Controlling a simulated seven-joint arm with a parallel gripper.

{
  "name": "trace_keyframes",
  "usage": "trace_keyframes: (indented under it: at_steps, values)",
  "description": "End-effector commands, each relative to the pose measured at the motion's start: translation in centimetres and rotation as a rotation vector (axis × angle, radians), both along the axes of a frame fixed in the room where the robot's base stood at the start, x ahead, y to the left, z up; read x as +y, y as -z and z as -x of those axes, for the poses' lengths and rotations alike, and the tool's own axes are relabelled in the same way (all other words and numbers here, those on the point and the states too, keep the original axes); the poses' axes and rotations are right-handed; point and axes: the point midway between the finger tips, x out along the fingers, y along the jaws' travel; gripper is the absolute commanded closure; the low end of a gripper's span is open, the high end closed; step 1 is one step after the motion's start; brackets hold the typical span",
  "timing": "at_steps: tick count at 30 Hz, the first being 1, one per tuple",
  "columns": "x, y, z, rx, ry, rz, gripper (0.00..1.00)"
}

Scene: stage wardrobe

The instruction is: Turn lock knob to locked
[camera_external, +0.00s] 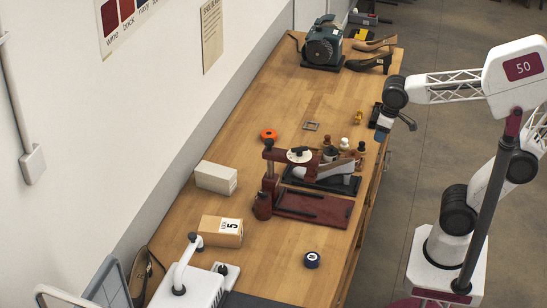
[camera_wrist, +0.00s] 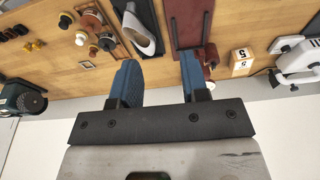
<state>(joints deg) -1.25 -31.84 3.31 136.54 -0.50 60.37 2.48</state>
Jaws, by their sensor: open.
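A dark red shoe-press device stands mid-table with a white round dial (camera_external: 299,155) on its top arm, a red post at its left and a red base plate (camera_external: 318,208). The dial looks like the lock knob, but its setting is too small to read. In the wrist view the red base (camera_wrist: 186,22) is at top centre and the red post at its right; the dial is mostly hidden or unclear there. My gripper (camera_external: 382,132) is over the table's right edge, well apart from the device. In the wrist view its blue fingers (camera_wrist: 158,80) are spread, with nothing between them.
A grey shoe form on a black base (camera_external: 322,180) stands just behind the red plate, with several small bottles (camera_external: 343,145) beyond. A white box (camera_external: 216,178), a cardboard box (camera_external: 221,231) and a dark blue round item (camera_external: 312,260) lie nearby.

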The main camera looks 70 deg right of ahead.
Motion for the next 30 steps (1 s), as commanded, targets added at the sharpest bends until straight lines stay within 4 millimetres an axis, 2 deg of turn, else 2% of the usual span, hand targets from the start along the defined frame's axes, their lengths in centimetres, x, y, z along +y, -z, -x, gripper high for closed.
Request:
trace_keyframes:
  at_steps: [15,30]
  values:
    - [3.3,-2.5,-11.7,0.064,-0.008,-0.009,0.58]
    - [7.8,-2.2,-23.1,0.125,-0.014,-0.010,0.58]
